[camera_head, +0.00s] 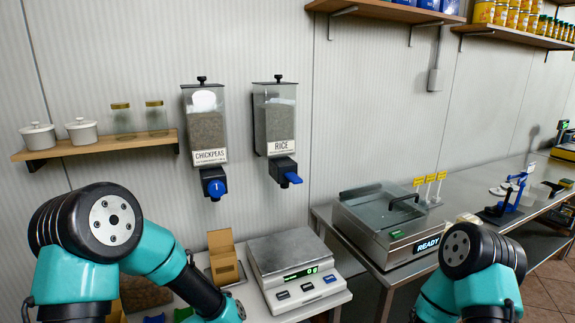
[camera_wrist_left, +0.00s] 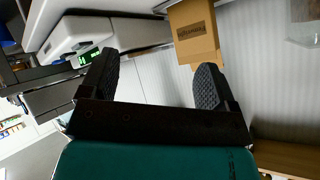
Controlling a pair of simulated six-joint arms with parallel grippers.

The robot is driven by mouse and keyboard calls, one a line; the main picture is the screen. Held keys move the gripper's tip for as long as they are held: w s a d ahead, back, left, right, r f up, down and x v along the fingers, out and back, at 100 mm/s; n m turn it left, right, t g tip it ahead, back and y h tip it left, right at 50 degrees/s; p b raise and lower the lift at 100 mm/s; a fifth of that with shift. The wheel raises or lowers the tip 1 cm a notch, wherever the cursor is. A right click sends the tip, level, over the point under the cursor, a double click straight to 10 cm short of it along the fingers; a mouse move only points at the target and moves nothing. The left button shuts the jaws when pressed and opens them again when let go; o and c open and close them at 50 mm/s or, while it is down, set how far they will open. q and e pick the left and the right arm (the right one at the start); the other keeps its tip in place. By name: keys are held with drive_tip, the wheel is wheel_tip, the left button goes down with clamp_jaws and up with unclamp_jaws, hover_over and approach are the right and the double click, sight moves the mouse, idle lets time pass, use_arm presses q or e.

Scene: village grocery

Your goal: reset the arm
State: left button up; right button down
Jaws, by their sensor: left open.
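My left gripper (camera_wrist_left: 158,80) is open in the left wrist view, with its two dark fingers well apart and nothing between them. Beyond the fingers are the pale ribbed wall, an orange-brown box (camera_wrist_left: 194,30) and the scale. In the head view my left arm (camera_head: 150,250) comes in at the lower left and bends down to the right; its gripper is out of that frame. My right arm (camera_head: 485,265) is at the lower right, and its gripper is not in view.
A scale (camera_head: 295,262) reading 0 and a brown box (camera_head: 224,258) stand on the counter. Chickpeas (camera_head: 207,125) and rice (camera_head: 275,120) dispensers hang on the wall. A small shelf (camera_head: 100,146) holds jars. A glass-lidded machine (camera_head: 390,225) showing READY stands right.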

use_arm(q)
drive_tip(key=s+a+f+n+g+h, duration=0.1)
drive_tip(key=s+f+n+g, duration=0.3)
drive_tip(key=s+f, duration=0.5)
drive_tip(key=s+a+f+n+g+h, duration=0.1)
drive_tip(key=s+f+n+g+h, duration=0.1)
drive_tip(key=s+f+g, duration=0.4)
drive_tip(key=s+f+n, duration=0.1)
drive_tip(key=s+f, duration=0.3)
drive_tip(key=s, duration=0.4)
drive_tip(key=shift+a+n+h, duration=0.3)
drive_tip(key=shift+n, duration=0.1)
